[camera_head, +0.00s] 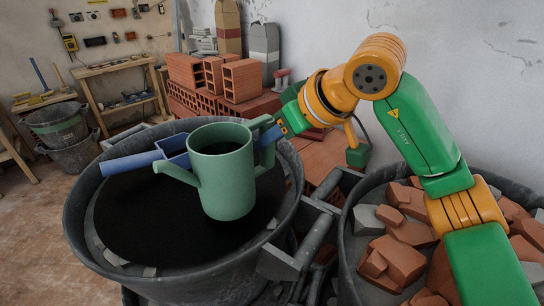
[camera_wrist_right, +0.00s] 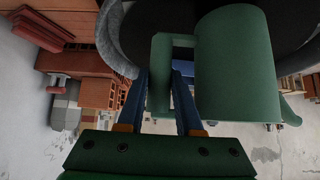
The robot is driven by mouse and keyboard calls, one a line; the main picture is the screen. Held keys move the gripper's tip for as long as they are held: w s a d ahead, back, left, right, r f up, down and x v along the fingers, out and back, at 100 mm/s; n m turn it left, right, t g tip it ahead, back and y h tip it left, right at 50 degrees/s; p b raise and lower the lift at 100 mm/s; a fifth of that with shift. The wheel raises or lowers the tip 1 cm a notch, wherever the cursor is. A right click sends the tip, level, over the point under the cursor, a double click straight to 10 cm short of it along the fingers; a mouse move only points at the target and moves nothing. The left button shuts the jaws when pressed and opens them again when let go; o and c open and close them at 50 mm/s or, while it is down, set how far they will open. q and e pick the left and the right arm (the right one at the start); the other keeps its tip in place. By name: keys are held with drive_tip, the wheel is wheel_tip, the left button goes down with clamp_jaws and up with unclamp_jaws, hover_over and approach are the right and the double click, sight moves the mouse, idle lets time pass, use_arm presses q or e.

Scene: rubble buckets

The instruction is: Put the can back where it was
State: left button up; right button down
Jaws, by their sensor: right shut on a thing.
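The can is a green watering can (camera_head: 222,175), upright, over the dark inside of the big grey bucket (camera_head: 80,215). Its spout points left and its handle is on the right. My right gripper (camera_head: 268,138), with blue fingers, comes in from the right and is shut on the can's handle. In the right wrist view, the handle (camera_wrist_right: 160,75) stands between the fingers and the can's body (camera_wrist_right: 235,80) is right of them. I cannot tell whether the can's base touches anything. My left gripper is not in view.
A blue tool (camera_head: 130,162) lies across the bucket's left side, partly behind the can. A second bucket (camera_head: 347,235) holds broken bricks at right. Stacked bricks (camera_head: 240,80) stand behind, near the wall. Smaller buckets (camera_head: 60,125) and a wooden shelf (camera_head: 120,70) stand at back left.

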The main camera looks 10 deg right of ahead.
drive_tip(key=shift+s+f+p, duration=0.2)
drive_tip(key=shift+f+p, duration=0.05)
drive_tip(key=shift+f, duration=0.35)
drive_tip(key=shift+s+f+p, duration=0.15)
drive_tip(key=shift+f+p, duration=0.05)
drive_tip(key=shift+f, duration=0.35)
drive_tip(key=shift+s+f, duration=0.15)
drive_tip(key=shift+f, duration=0.05)
drive_tip(key=shift+w+f, duration=0.2)
drive_tip(key=c, duration=0.6)
unclamp_jaws()
drive_tip(key=shift+s, duration=0.15)
drive_tip(key=shift+r, duration=0.1)
drive_tip(key=shift+s+d+r, duration=0.1)
drive_tip(key=shift+d+r, duration=0.1)
drive_tip(key=b, duration=0.2)
approach(271, 156)
drive_tip(key=v, duration=0.3)
